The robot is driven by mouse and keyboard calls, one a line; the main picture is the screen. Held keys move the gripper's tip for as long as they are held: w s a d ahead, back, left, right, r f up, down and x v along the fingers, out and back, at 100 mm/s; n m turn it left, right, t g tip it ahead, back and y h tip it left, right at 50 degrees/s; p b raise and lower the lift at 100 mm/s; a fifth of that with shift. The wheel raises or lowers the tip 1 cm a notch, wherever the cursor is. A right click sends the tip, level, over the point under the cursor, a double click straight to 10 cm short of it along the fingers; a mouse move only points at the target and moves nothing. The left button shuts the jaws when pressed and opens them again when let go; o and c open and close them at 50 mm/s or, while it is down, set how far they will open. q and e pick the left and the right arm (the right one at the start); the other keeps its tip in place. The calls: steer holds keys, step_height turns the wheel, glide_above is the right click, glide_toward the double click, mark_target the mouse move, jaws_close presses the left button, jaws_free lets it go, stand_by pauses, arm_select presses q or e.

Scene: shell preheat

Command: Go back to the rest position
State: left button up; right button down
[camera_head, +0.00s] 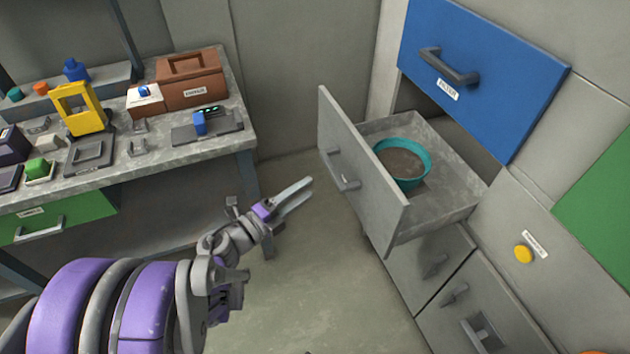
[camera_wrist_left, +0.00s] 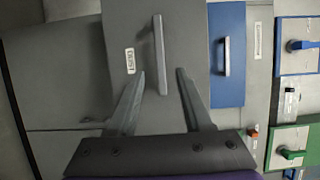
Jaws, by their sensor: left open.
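My left gripper (camera_head: 292,197) is open and empty, in mid-air between the bench and the open drawer in the head view. In the left wrist view its two fingers (camera_wrist_left: 158,98) are spread apart with nothing between them. Beyond them is a grey front with an upright bar handle (camera_wrist_left: 159,55) and a small label. The open drawer (camera_head: 360,170) stands to the right of the gripper, apart from it. A teal bowl (camera_head: 424,160) with brown contents sits in that drawer. My right gripper is not in view.
A grey workbench (camera_head: 170,150) on the left bears a yellow frame (camera_head: 79,108), a brown box (camera_head: 190,85) and several small items. A blue cabinet front (camera_head: 500,75) is above the drawer; a yellow button (camera_head: 523,254) is at right. The floor (camera_head: 310,290) between is clear.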

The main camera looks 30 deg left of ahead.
arm_select(q)
steer(key=shift+s+a, duration=0.1)
steer(key=shift+s, duration=0.3)
step_height(320, 180, up, 4)
steer(key=w+a+n+y, duration=0.2)
steer(key=a+n+y, duration=0.1)
steer(key=n+y, duration=0.5)
steer(key=s+d+f+n+g+h, duration=0.2)
steer(key=s+d+f+n+g, duration=0.5)
steer(key=s, duration=0.2)
steer(key=s+d+f+n+g+h, duration=0.2)
steer(key=s+d+f+n+g, duration=0.4)
steer(key=s+d, duration=0.3)
step_height(320, 180, up, 19)
steer(key=w+a+t+p, duration=0.1)
steer(key=a+p, duration=0.1)
steer(key=p, duration=1.5)
steer(key=shift+w+y, duration=0.25)
steer(key=shift+y, duration=0.05)
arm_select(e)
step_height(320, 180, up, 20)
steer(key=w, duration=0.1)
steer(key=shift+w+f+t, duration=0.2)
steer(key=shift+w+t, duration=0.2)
